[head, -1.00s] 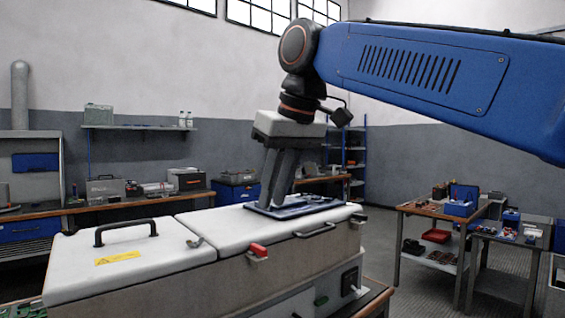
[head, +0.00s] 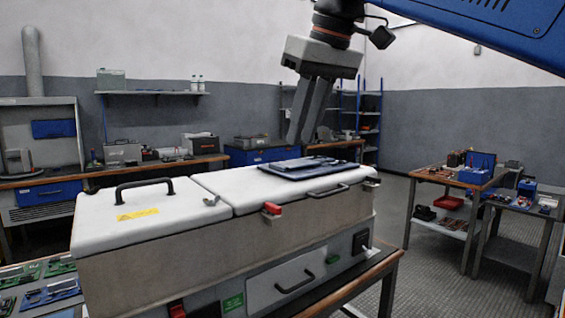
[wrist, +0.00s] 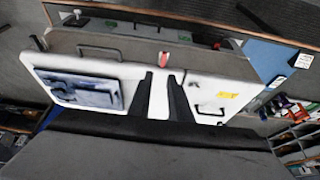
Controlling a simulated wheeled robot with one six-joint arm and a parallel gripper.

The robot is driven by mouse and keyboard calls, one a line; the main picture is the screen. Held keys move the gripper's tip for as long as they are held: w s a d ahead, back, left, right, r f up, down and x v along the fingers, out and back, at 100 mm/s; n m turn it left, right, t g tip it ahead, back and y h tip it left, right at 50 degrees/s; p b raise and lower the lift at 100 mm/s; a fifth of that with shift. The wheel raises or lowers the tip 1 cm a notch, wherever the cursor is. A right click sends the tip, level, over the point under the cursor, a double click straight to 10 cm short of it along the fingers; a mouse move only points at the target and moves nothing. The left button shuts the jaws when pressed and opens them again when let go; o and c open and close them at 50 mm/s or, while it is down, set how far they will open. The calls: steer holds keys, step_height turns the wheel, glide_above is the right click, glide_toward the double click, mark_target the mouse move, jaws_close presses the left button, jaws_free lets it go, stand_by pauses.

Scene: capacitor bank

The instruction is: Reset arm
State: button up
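My gripper (head: 302,141) hangs above a long white-lidded case in the head view. Its two grey fingers point down and stand apart with nothing between them. The case's right lid (head: 240,188) carries a flat dark-blue tray (head: 280,170), below and slightly right of the fingertips. The left lid (head: 95,218) has a black handle (head: 146,184) and a yellow label (head: 137,214). Both lids look closed. In the wrist view, the dark fingers (wrist: 160,76) show over the white lids, with the blue tray (wrist: 82,90) to their left.
A red latch (head: 272,208) sits on the case's front edge. The case rests on a bench (head: 385,265). Small tables with tools (head: 440,178) stand to the right, with open floor between. A workbench (head: 60,188) runs along the back wall.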

steer(key=s+d+f+m+h, duration=0.1)
steer(key=s+d+f+m, duration=0.1)
steer(key=d+f, duration=0.7)
steer(key=s+d+f+m, duration=0.25)
steer(key=d+f, duration=0.25)
steer(key=f, duration=0.8)
steer(key=s+d+f, duration=0.2)
steer(key=s+f, duration=0.1)
steer(key=f, duration=0.4)
steer(key=s+d+f+m+h, duration=0.1)
steer(key=s+d+f, duration=0.2)
steer(key=f, duration=0.4)
steer(key=s+d+f+m+t, duration=0.1)
steer(key=s+d+f, duration=0.2)
steer(key=f, duration=0.5)
steer(key=shift+s+h, duration=0.3)
steer(key=shift+s, duration=0.05)
